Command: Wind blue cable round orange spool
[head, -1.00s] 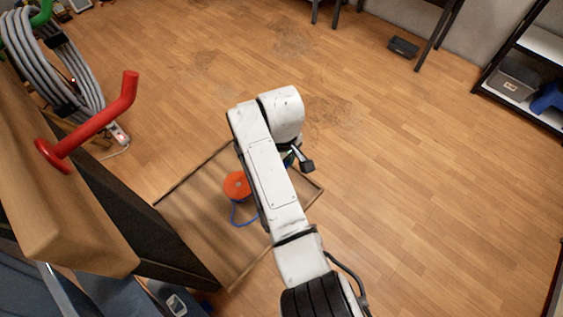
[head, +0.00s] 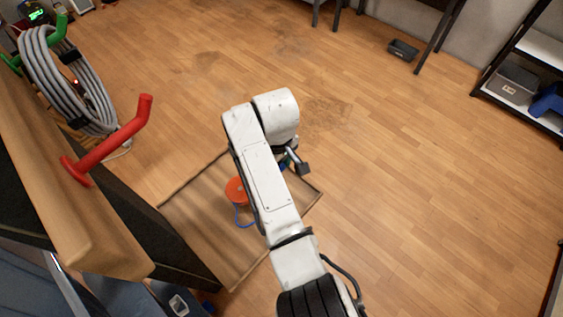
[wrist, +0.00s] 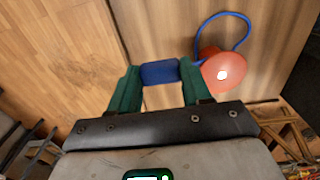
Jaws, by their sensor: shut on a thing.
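The orange spool (head: 237,190) stands on a flat wooden panel, partly hidden by my arm in the head view. In the wrist view the spool (wrist: 222,72) is just right of my gripper. The blue cable (wrist: 236,18) loops from behind the spool, and a thick blue piece of it sits between my green fingers. My gripper (wrist: 160,73) is shut on this blue piece, close beside the spool. In the head view a short stretch of blue cable (head: 241,221) curves below the spool. My arm hides most of my gripper there.
The wooden panel (head: 190,225) has a dark raised edge. At left, a tan-topped stand (head: 60,215) carries a red hook (head: 110,140) and a green hook with a coiled grey cable (head: 60,80). A shelf (head: 525,85) stands at right. The floor between is clear.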

